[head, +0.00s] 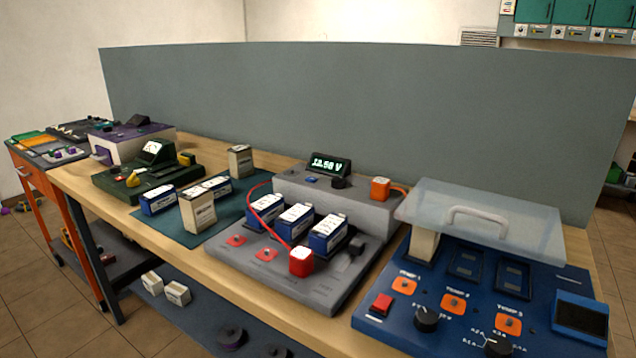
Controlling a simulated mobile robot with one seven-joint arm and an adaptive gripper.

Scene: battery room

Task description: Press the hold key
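No label reading "hold" is legible, so I cannot tell for certain which control is the hold key. A grey test station (290,282) stands on the bench, with a raised back block. On the block are a lit meter display (330,165) reading about 12.58 V, a small blue key (311,180) to its lower left and a black knob (341,183). A red clip (301,262) and an orange clip (381,188) are wired to the station. My gripper is not in view.
Three blue batteries (296,222) stand on the grey station. To the right is a blue panel (400,327) with knobs, a red button (381,304) and a clear lid (485,215) above it. A grey partition (300,100) closes the back.

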